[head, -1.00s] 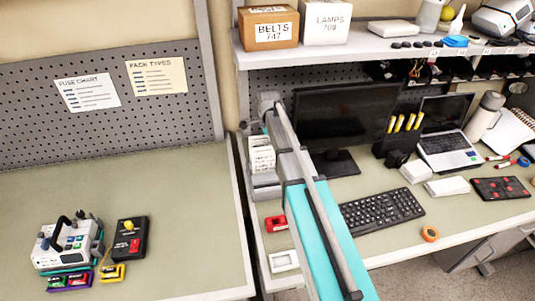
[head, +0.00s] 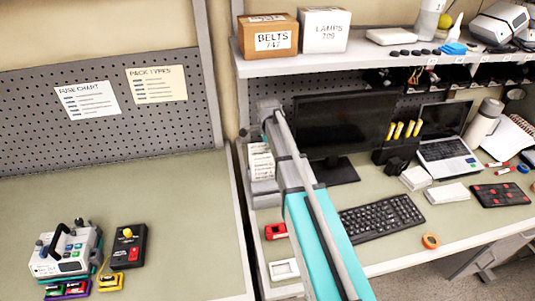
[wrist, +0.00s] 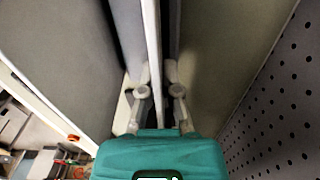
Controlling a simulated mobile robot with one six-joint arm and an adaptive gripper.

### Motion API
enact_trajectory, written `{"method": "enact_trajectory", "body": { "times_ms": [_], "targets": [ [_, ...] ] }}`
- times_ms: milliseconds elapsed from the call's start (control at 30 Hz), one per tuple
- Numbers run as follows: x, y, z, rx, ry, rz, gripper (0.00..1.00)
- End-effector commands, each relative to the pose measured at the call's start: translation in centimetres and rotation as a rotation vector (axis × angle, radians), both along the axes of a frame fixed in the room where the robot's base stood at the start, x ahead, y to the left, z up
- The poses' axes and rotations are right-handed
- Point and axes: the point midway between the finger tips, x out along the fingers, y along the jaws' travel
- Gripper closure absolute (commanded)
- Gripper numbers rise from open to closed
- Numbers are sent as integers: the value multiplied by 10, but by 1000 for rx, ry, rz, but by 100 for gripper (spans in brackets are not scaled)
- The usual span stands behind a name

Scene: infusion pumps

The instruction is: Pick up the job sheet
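No sheet plainly marked as the job sheet shows. A white printed paper or label (head: 261,160) stands at a grey holder (head: 264,190) at the left end of the right bench, partly behind my arm; I cannot tell whether it is the job sheet. Two papers hang on the pegboard: the fuse chart (head: 88,100) and the pack types sheet (head: 157,84). In the wrist view my gripper (wrist: 159,92) has its two fingers apart with no object seen held between them. A pale bench edge runs behind the gap. In the head view the fingers are hidden.
A pump (head: 60,262) and a black box (head: 128,246) stand on the left bench. A monitor (head: 335,120), keyboard (head: 382,217) and laptop (head: 447,150) fill the right bench. The shelf (head: 360,60) overhangs it. The left bench's middle is clear.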

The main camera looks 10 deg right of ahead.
Motion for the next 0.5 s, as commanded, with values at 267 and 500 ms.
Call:
{"method": "enact_trajectory", "body": {
  "times_ms": [267, 500],
  "targets": [
    [0, 0, 10, 0, 0, 0, 100],
    [0, 0, 29, 0, 0, 0, 100]
  ]
}}
